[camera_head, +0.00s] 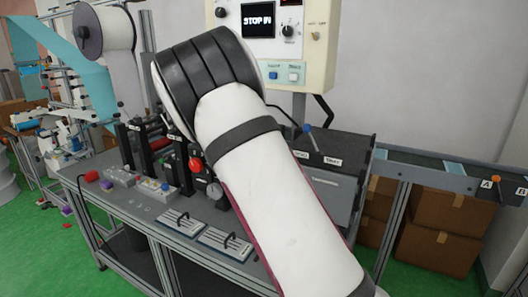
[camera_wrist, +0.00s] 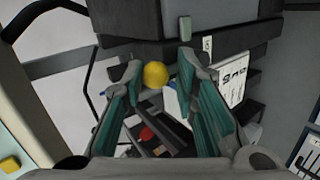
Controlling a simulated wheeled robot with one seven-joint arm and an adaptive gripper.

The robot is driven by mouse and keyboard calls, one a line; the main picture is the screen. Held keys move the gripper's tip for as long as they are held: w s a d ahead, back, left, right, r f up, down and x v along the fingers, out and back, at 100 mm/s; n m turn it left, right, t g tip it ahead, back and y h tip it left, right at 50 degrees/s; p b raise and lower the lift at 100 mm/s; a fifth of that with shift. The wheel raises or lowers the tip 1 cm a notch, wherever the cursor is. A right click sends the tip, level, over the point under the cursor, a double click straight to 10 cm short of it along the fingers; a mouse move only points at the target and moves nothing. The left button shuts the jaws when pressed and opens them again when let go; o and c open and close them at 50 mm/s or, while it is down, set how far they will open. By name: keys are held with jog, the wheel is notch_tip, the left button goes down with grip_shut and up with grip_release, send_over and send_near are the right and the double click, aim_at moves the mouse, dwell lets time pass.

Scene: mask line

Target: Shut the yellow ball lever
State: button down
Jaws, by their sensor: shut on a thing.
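The yellow ball (camera_wrist: 155,74) of the lever shows in the wrist view, between the fingertips of my gripper (camera_wrist: 159,72). The fingers with green inner pads stand on either side of the ball, shut on it. The lever's stem is hard to make out there. In the head view my white arm reaches over the machine and hides both my gripper and the yellow ball.
A red ball knob (camera_head: 196,165) stands on the bench left of my arm, and a blue-tipped lever (camera_head: 307,128) to its right. A control panel (camera_head: 279,44) is behind. An orange-knobbed lever (camera_head: 496,178) sits far right near cardboard boxes (camera_head: 440,245).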

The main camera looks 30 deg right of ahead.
jog(key=shift+s+a+f, duration=0.1)
jog(key=shift+a+f, duration=0.1)
jog(key=shift+f, duration=0.25)
jog(key=c, duration=1.2)
grip_release()
jog(key=shift+o, duration=0.2)
jog(key=v, duration=1.2)
jog(key=shift+r, duration=0.2)
jog(key=shift+d, duration=0.15)
jog(key=s+a+r+m+y, duration=0.1)
jog(key=s+a+y, duration=0.2)
jog(key=s, duration=0.9)
jog(key=s+a+r+m+y, duration=0.1)
jog(key=s+a+m+y, duration=0.1)
jog(key=s, duration=1.1)
jog(key=s+a+r+m+y, duration=0.1)
jog(key=s+a+y, duration=0.4)
jog(key=s, duration=0.8)
jog(key=shift+a+m+t, duration=0.3)
jog(key=shift+m, duration=0.1)
